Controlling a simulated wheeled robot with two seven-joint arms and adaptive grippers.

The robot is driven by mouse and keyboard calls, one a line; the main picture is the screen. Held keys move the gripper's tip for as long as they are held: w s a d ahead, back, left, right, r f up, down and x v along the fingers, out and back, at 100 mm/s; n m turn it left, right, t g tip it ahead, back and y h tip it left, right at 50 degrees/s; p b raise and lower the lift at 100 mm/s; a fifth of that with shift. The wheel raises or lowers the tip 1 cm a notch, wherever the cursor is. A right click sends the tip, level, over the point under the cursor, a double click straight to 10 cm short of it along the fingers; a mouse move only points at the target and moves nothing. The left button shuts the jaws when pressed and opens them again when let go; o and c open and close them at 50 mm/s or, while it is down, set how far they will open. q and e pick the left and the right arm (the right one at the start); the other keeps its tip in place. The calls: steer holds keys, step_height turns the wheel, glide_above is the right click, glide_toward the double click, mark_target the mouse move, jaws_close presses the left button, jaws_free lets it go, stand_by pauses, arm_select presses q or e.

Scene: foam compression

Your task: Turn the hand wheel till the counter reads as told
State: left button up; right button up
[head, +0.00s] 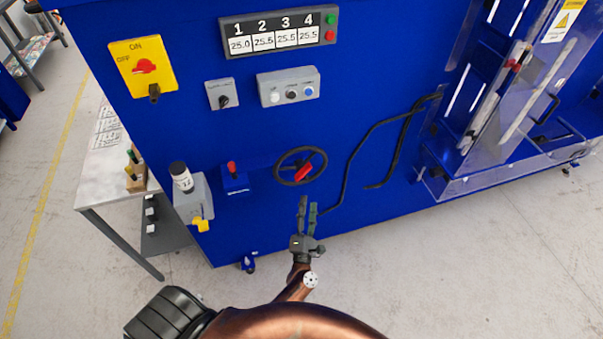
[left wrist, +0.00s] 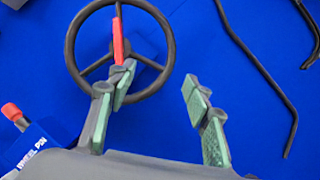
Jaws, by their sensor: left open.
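The dark hand wheel (head: 283,158) with a red handle (head: 304,171) is on the blue machine front. In the left wrist view the wheel (left wrist: 69,50) stands ahead of my gripper, with its red handle (left wrist: 118,40) pointing up from the hub area. My left gripper (head: 307,205) is just below the wheel in the head view, open and empty. In the left wrist view its green-padded fingers (left wrist: 160,95) are spread, the left one overlapping the wheel's lower rim; contact cannot be told. The counter panel (head: 279,34) shows 25.0, 25.5, 25.5, 25.5 under 1 to 4. My right gripper is not seen.
A red-topped blue block labelled "WHEEL PIN" (left wrist: 32,145) is left of the wheel and also shows in the head view (head: 234,182). A black cable (head: 352,160) hangs at right. A bottle holder (head: 196,200) is at left. Open floor lies below.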

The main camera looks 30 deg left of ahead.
mark_target(303, 176)
arm_select(q)
steer(key=w+a+r+n+y, duration=0.1)
steer(key=w+a+r, duration=0.1)
steer(key=w+a+r+n+y, duration=0.1)
steer(key=a+r+n, duration=0.1)
steer(key=r, duration=0.1)
steer(key=w+a+r+n+p, duration=0.1)
steer(key=w+a+r+n, duration=0.1)
steer(key=r, duration=0.1)
steer(key=shift+w+r+g+y, duration=0.25)
steer(key=shift+w+g+y, duration=0.1)
steer(key=shift+g+y, duration=0.05)
steer(key=shift+c, duration=0.4)
jaws_close()
